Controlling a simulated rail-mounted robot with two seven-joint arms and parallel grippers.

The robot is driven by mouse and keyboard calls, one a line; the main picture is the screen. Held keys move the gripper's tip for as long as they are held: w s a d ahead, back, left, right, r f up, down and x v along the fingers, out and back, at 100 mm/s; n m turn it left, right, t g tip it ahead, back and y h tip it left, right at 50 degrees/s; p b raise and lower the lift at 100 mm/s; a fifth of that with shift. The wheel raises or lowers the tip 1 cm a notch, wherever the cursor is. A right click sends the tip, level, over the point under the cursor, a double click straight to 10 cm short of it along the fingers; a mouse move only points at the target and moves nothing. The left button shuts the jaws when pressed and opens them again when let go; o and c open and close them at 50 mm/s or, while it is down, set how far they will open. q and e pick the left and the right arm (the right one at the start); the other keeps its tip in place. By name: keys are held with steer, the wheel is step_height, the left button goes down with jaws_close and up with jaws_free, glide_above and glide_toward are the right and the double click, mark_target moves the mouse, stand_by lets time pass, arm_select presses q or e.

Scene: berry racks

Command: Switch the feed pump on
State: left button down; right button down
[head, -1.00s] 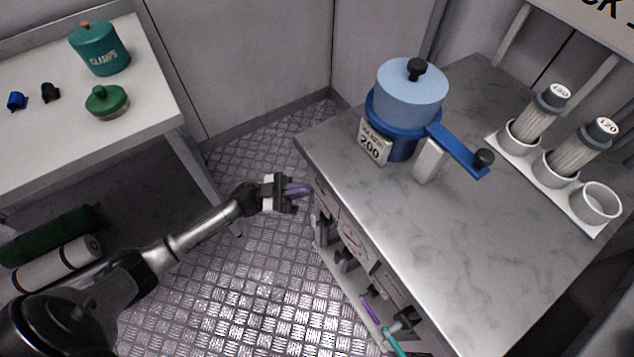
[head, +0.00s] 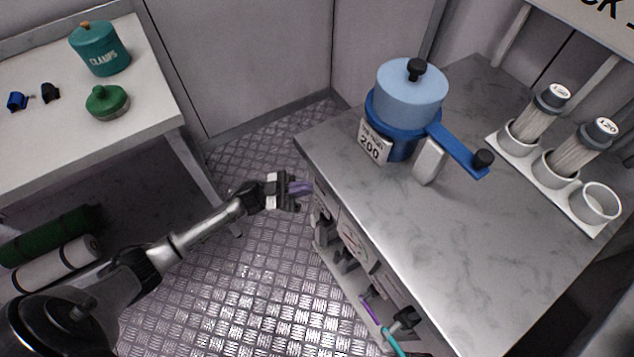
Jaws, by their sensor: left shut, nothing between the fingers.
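My left gripper (head: 299,188) reaches in from the left and is shut, at the near left side of the grey-topped cabinet. A black knob-like part (head: 404,318) stands out lower on that front. I cannot tell which part is the feed pump's switch. My right gripper is not in view.
On the cabinet top (head: 450,250) stand a blue sieve pot (head: 409,95) marked 200, with a blue handle, and a white rack (head: 573,189) with two grey cylinders. A white table (head: 140,110) at left holds green jars and small clips. The patterned metal floor between is clear.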

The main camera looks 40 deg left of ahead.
arm_select(q)
steer(key=shift+w+d, duration=0.1)
steer(key=shift+w, duration=0.1)
stand_by(0.5)
steer(key=shift+w+d, duration=0.1)
steer(key=shift+w, duration=0.1)
steer(key=shift+s, duration=0.1)
stand_by(0.4)
steer(key=shift+s+a+p, duration=0.4)
steer(key=shift+s+p, duration=0.05)
steer(key=shift+s, duration=0.3)
